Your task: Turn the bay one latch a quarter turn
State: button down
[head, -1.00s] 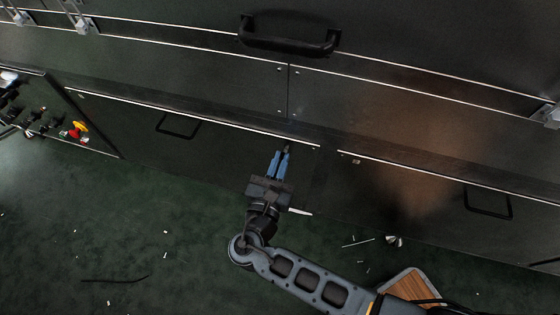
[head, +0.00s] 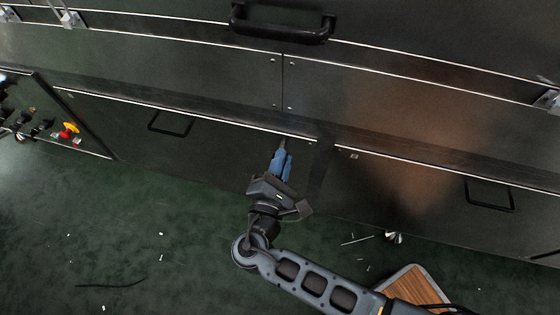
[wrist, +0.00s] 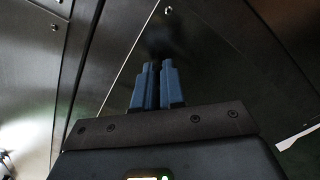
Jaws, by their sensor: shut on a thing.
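My gripper (head: 281,158) has two blue fingers, which are drawn together at the upper right corner of the left lower panel (head: 210,140). It is shut on the bay one latch (head: 283,143), a small dark piece of which little shows past the fingertips. In the wrist view the fingers (wrist: 157,68) stand close together, pointing at the dark panel. The latch there is a dark, blurred shape just beyond the tips. The gripper body is tilted in the head view. The panel appears closed.
The left panel has a black wire handle (head: 170,122); the right lower panel has another (head: 490,195). A thick black handle (head: 282,24) is above. A red and yellow button (head: 68,130) is at left. A wooden-topped item (head: 412,287) and scattered debris lie on the green floor.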

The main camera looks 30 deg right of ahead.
jog(key=m+b, duration=0.1)
jog(key=m, duration=0.1)
jog(key=f+m+b, duration=0.1)
jog(key=m+b, duration=0.1)
jog(key=m, duration=0.1)
jog(key=shift+s+d+f+m, duration=0.1)
jog(key=shift+s+d+m, duration=0.1)
jog(key=shift+m, duration=0.1)
jog(key=shift+f+m+b, duration=0.15)
jog(key=shift+m+b, duration=1.05)
jog(key=shift+m, duration=0.3)
jog(key=c, duration=1.2)
grip_release()
jog(key=p+v, duration=0.1)
jog(key=v, duration=0.6)
jog(key=shift+s+a, duration=0.3)
